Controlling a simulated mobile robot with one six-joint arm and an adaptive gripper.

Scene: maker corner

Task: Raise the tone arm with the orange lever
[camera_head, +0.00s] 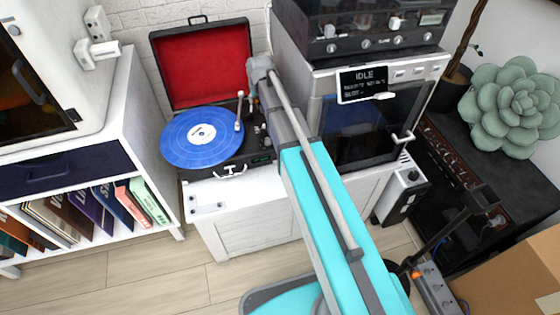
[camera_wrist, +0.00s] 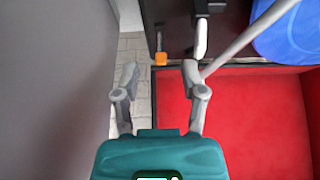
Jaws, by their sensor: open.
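The orange lever (camera_wrist: 160,59) shows in the wrist view as a small orange block on the dark deck, near its edge. My gripper (camera_wrist: 160,68) is open and empty, its two grey fingers on either side of the lever in the picture; whether it touches the lever or stays above it I cannot tell. A thin grey rod, which looks like the tone arm (camera_wrist: 245,40), runs past the right fingertip towards the blue record (camera_wrist: 288,35). In the head view the tone arm (camera_head: 239,112) is at the record's right side. My arm hides part of the player there.
The record player's red-lined lid (camera_head: 205,65) stands open behind the blue record (camera_head: 202,137). The appliance with the IDLE display (camera_head: 362,84) stands close to its right. The white cabinet top (camera_head: 225,192) has a bare strip in front. A white brick wall is behind.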

